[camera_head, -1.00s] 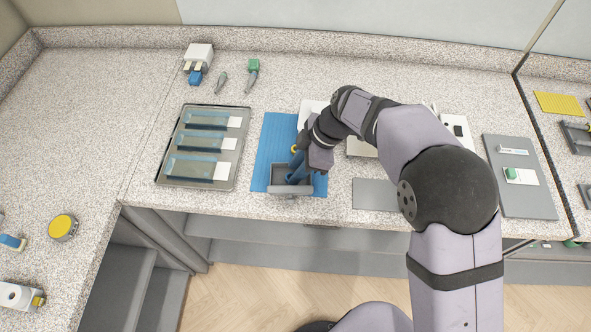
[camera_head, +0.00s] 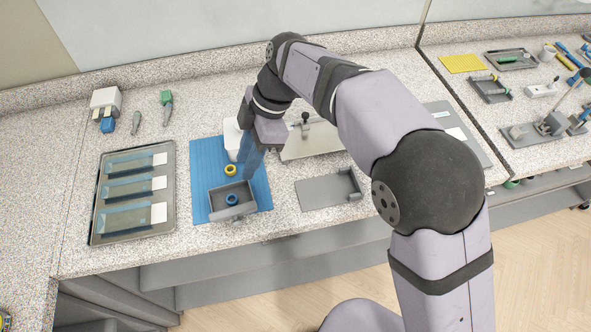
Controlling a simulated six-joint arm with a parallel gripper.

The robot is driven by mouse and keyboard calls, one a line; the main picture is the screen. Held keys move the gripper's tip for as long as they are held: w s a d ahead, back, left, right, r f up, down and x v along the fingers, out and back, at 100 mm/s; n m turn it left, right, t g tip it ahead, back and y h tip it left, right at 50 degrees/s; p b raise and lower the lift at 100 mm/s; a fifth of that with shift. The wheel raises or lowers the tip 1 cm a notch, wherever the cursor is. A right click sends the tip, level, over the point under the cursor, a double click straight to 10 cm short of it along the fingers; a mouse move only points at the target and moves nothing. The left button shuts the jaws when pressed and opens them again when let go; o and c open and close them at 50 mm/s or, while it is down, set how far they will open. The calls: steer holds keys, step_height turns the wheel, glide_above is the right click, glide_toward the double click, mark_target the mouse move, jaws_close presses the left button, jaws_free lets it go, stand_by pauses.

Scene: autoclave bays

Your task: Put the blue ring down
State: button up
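The blue ring (camera_head: 232,199) lies inside a small grey open box (camera_head: 216,206) on the blue mat (camera_head: 203,170). My gripper (camera_head: 250,170) points down over the mat, just behind and to the right of the ring. It looks apart from the ring. Its bluish fingers overlap in this view, so their opening does not show clearly. A yellow ring (camera_head: 230,169) is on the mat behind the box, left of my gripper.
A metal tray (camera_head: 170,200) with several blue-and-white slides is on the left. A grey plate with a raised end (camera_head: 325,190) is on the right.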

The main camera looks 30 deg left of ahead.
steer(key=w+d+f+m+t, duration=0.1)
steer(key=w+d+m, duration=0.35)
steer(key=d, duration=0.35)
steer(key=w+d+f+m+t+h, duration=0.1)
steer(key=w+d+m, duration=0.3)
steer(key=d, duration=0.5)
steer(key=w+d+f+m+t, duration=0.1)
steer(key=w+d+m, duration=0.2)
steer(key=d+m, duration=0.4)
steer(key=s+d+f+m, duration=0.2)
steer(key=s+d+m, duration=0.1)
steer(key=d, duration=0.4)
steer(key=s+d+f+m+h, duration=0.1)
steer(key=s+d+m, duration=0.2)
steer(key=d+m, duration=0.2)
steer(key=s+d+f+m, duration=0.2)
steer(key=s+d+m, duration=0.1)
steer(key=d, duration=0.7)
steer(key=shift+s+d+f+m+h, duration=0.35)
steer(key=shift+s+d+m+h, duration=0.05)
steer(key=shift+m, duration=0.35)
step_height(320, 180, down, 30)
steer(key=b, duration=2.9)
steer(key=shift+b, duration=0.4)
steer(key=shift+r, duration=0.15)
